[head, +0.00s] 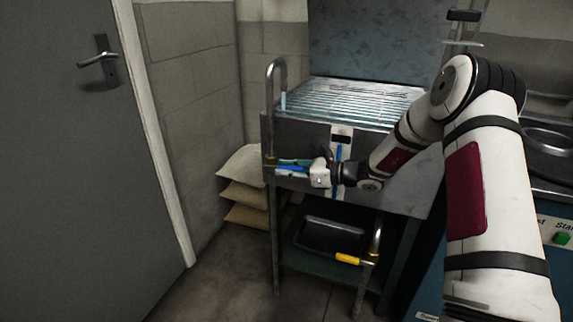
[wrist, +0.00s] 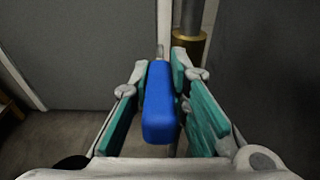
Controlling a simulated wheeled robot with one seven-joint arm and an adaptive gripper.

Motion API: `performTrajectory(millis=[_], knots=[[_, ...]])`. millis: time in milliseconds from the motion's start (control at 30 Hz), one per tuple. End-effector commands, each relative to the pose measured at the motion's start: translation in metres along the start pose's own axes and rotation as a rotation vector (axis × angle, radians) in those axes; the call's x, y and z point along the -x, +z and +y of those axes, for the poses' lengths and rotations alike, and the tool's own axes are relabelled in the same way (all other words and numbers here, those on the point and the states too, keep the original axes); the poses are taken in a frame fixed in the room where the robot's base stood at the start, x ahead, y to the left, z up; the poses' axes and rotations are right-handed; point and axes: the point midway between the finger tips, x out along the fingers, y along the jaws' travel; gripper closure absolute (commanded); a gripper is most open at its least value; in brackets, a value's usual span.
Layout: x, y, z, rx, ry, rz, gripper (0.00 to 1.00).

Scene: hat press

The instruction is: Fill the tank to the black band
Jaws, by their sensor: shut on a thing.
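The metal tank (head: 390,180) stands on a stand, with a wire rack (head: 350,100) over its top. On its front is a narrow gauge (head: 338,152) with a blue column; a black mark (head: 342,139) lies just above the blue. A curved spout (head: 276,72) rises at the tank's left, and a pale stream (head: 283,102) shows under its mouth. My gripper (head: 289,167) is at the pipe below the spout, shut on the blue valve handle (wrist: 160,105). In the wrist view the handle lies between the teal finger pads, with the brass fitting (wrist: 189,42) behind.
A yellow handle (head: 348,259) sits on a lower pipe at the front of the stand. A black tray (head: 332,235) lies on the lower shelf. Stacked sacks (head: 243,192) stand at the wall. A counter with a green button (head: 562,239) is at the right. Floor at front left is clear.

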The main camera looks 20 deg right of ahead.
Motion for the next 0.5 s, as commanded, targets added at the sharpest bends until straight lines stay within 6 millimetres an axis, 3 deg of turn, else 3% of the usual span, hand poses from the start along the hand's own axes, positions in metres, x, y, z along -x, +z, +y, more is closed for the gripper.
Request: performTrajectory(millis=[500], knots=[[-0.0011,0.0155,0.0014,0.0,0.002,0.229,1.0]])
